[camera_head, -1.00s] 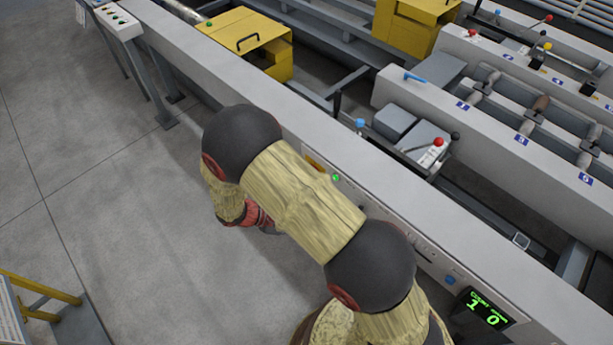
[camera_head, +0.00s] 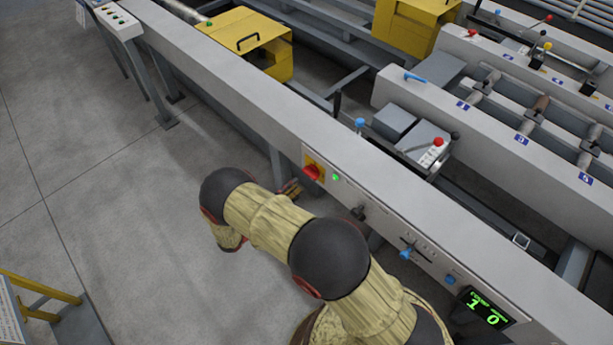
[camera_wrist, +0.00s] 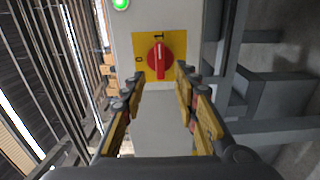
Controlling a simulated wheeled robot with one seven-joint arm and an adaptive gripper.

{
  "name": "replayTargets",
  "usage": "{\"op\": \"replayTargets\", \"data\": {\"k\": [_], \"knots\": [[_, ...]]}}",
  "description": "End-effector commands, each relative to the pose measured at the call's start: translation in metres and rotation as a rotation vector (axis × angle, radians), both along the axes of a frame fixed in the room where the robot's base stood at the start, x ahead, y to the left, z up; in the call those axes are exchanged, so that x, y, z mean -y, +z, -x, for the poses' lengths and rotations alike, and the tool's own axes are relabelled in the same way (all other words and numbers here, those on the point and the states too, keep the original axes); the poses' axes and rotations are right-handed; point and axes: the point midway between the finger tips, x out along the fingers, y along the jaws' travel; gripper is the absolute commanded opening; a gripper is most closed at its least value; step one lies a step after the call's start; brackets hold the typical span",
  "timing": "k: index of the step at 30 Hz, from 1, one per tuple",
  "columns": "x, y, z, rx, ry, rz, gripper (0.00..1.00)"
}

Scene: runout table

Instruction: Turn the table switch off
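The table switch is a red rotary knob (camera_wrist: 159,61) on a yellow plate (camera_wrist: 140,42) marked 1 at the top and 0 at the left in the wrist view. The knob's grip stands upright, in line with the 1. In the head view the red knob (camera_head: 312,173) shows on the table's front panel, beside a lit green lamp (camera_head: 336,177). My gripper (camera_wrist: 160,88) is open and empty, with its fingers on both sides below the knob in the wrist view. I see no contact. In the head view the gripper is mostly hidden behind my arm; a part shows near the panel (camera_head: 291,188).
The front panel also carries a black knob (camera_head: 358,212), a blue-knobbed lever (camera_head: 406,253), a blue button (camera_head: 450,280) and a green display (camera_head: 484,308) reading 1 0. A table leg (camera_head: 278,165) stands left of the switch.

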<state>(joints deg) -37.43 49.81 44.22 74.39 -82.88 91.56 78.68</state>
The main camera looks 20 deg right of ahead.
Motion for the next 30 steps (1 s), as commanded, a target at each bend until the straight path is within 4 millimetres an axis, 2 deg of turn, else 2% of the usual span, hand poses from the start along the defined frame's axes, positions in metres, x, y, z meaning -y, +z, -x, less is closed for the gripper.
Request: {"op": "replayTargets", "data": {"k": [9, 15, 26, 30], "knots": [[0.041, -0.002, -0.022, -0.002, -0.006, 0.000, 0.30], [0.059, -0.001, -0.033, -0.003, -0.004, -0.001, 0.30], [0.064, 0.000, -0.036, -0.004, -0.002, 0.000, 0.30], [0.064, 0.000, -0.036, -0.004, -0.002, 0.000, 0.23]]}}
